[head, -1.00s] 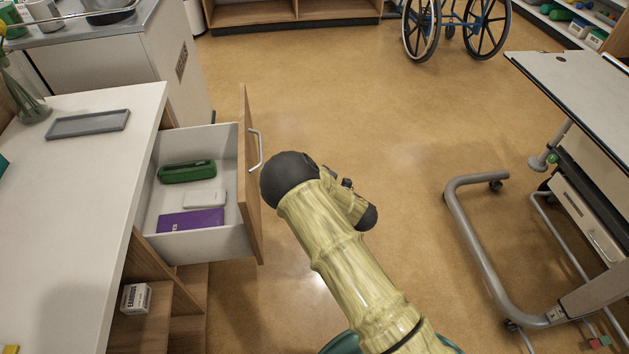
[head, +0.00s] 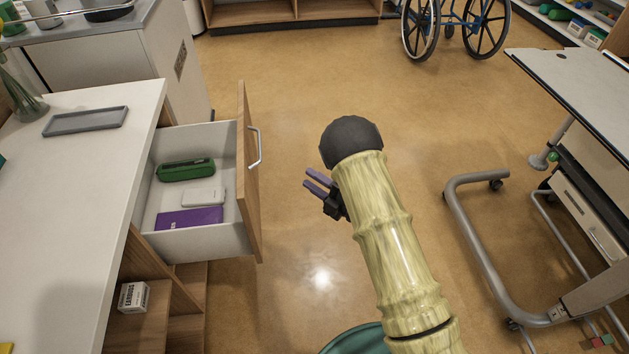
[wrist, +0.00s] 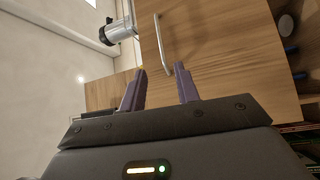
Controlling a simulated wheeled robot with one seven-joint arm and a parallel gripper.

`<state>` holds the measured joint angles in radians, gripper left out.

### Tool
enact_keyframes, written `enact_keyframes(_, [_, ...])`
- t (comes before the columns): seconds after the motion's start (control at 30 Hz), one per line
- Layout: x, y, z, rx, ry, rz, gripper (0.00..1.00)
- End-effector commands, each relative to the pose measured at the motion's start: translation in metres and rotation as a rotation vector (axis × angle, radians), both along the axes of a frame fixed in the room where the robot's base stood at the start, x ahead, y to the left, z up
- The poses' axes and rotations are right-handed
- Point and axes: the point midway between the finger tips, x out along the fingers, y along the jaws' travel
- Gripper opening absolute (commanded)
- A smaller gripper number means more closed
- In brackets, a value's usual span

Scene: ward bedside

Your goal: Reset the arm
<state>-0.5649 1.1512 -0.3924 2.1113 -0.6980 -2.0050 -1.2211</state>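My arm reaches up the middle of the head view, over open floor. My gripper (head: 319,184) shows at the left of the arm, with its purple fingers pointing left toward the drawer front. In the wrist view the two fingers of my gripper (wrist: 160,87) stand apart with nothing between them. The open drawer (head: 198,242) is left of my gripper, with a gap of bare floor between them. Its wooden front and handle (wrist: 162,45) fill much of the wrist view beyond the fingers.
The drawer holds a green case (head: 186,170), a white box (head: 203,197) and a purple box (head: 190,218). A grey tray (head: 85,121) lies on the white counter (head: 70,190). An overbed table (head: 590,90) with a metal base stands at right. A wheelchair (head: 455,25) is at the back.

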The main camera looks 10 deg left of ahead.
Motion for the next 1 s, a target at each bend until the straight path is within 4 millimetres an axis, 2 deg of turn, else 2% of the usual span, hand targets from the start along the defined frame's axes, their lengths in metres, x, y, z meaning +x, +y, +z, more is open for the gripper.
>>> enact_keyframes(0.27, [0.001, -0.001, 0.000, -0.002, 0.003, -0.005, 0.32])
enact_keyframes(0.47, [0.021, -0.012, 0.008, -0.034, 0.080, -0.092, 0.32])
enact_keyframes(0.57, [0.039, -0.028, 0.016, -0.061, 0.175, -0.190, 0.32])
enact_keyframes(0.73, [0.065, -0.066, 0.028, -0.083, 0.382, -0.391, 0.32])
enact_keyframes(0.87, [0.073, -0.100, 0.037, -0.069, 0.551, -0.547, 0.32])
enact_keyframes(1.0, [0.071, -0.138, 0.046, -0.035, 0.740, -0.713, 0.32])
